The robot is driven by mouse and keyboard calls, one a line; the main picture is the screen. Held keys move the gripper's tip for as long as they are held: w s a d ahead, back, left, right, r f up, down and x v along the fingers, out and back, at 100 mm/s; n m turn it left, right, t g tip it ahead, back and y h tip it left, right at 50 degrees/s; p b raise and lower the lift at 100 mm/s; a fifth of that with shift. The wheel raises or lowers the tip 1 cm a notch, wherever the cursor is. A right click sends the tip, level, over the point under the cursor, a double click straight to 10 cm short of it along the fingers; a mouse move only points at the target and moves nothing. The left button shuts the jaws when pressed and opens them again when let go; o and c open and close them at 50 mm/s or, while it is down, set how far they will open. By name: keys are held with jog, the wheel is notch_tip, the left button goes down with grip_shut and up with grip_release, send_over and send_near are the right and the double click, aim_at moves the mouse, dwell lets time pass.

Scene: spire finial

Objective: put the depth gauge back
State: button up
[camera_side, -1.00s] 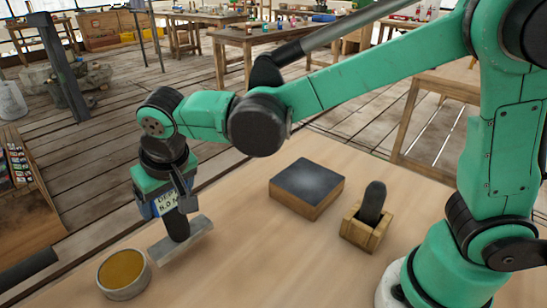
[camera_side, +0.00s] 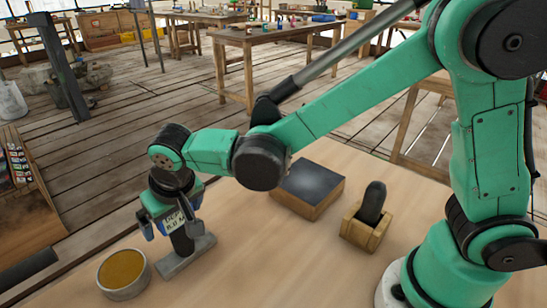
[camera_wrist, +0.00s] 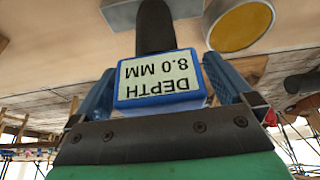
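The depth gauge (camera_side: 181,238) has a blue display head, a dark grip and a flat grey foot. It stands upright, its foot apparently on the table beside the round yellow-topped dish. Its display reads "DEPTH 8.0 MM" in the wrist view (camera_wrist: 158,78), upside down. My gripper (camera_side: 172,222) is around the head from above, its fingers spread to either side of it. In the wrist view my gripper (camera_wrist: 165,88) looks open, with a finger apart from each side of the display.
The dish (camera_side: 123,274) is left of the gauge. A dark-topped wooden block (camera_side: 308,188) and a small wooden holder (camera_side: 361,232) with a dark rounded piece (camera_side: 373,203) stand to the right. The table between gauge and holder is clear.

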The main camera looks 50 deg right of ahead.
jog(key=shift+r, duration=0.1)
jog(key=v, duration=1.2)
jog(key=s+d+f+t, duration=0.1)
jog(key=s+d+f, duration=0.1)
jog(key=d, duration=0.6)
jog(key=s+d+f+t, duration=0.1)
jog(key=s+d+f, duration=0.2)
jog(key=d, duration=0.6)
jog(key=shift+s+t, duration=0.2)
jog(key=shift+t, duration=0.1)
jog(key=shift+d, duration=0.1)
